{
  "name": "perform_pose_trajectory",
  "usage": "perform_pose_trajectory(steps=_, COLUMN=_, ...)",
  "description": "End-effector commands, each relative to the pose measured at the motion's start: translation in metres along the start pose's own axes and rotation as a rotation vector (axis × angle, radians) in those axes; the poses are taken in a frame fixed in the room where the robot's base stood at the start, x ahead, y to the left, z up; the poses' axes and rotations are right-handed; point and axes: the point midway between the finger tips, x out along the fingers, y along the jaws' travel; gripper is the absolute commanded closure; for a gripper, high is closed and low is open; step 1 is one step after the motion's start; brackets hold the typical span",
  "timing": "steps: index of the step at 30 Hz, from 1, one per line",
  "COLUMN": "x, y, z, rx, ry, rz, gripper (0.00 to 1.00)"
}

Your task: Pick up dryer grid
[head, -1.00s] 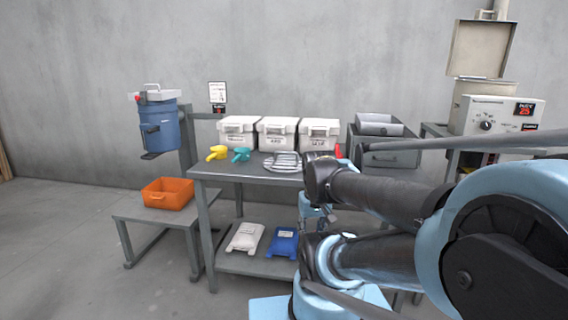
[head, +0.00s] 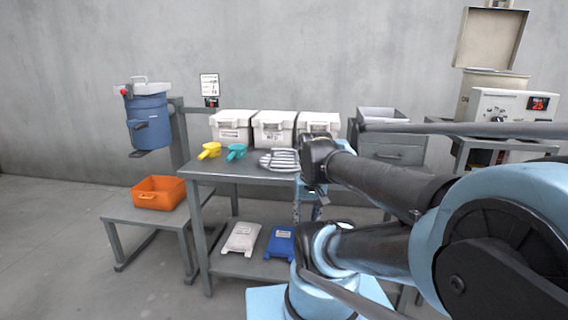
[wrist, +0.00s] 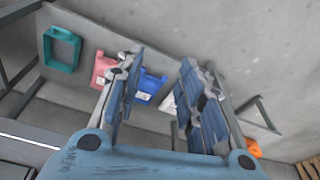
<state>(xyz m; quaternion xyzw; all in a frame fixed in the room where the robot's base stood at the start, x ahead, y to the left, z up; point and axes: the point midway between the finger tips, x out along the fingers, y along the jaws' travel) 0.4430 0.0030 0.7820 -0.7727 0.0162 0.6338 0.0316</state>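A grey slatted metal piece (head: 279,160), which looks like the dryer grid, lies on the tabletop in front of the white boxes in the head view. My arm's dark joint stands just right of it. My gripper (wrist: 162,62) is open in the wrist view, its two blue-padded fingers apart with nothing between them. The grid is not recognisable in the wrist view, which shows shelf and floor items past the fingers. In the head view my gripper is mostly hidden behind my arm.
The grey table (head: 228,172) also holds a yellow scoop (head: 209,151), a teal scoop (head: 236,151) and three white boxes (head: 273,128). White and blue bags lie on the lower shelf. An orange bin (head: 158,193) stands on a low bench at left. A grey open-topped unit (head: 392,150) stands right.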

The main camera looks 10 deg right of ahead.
Motion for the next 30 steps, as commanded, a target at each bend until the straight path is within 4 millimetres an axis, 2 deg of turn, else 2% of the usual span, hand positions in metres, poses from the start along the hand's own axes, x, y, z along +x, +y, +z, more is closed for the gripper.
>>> perform_pose_trajectory(steps=6, x=-0.045, y=-0.01, z=-0.062, rx=0.282, ry=-0.007, rz=-0.051, gripper=0.65)
perform_pose_trajectory(steps=15, x=-0.096, y=-0.015, z=-0.163, rx=0.732, ry=-0.039, rz=-0.131, gripper=0.65)
perform_pose_trajectory(steps=21, x=-0.12, y=-0.011, z=-0.234, rx=1.029, ry=-0.075, rz=-0.182, gripper=0.65)
perform_pose_trajectory(steps=30, x=-0.141, y=0.006, z=-0.341, rx=1.462, ry=-0.15, rz=-0.253, gripper=0.65)
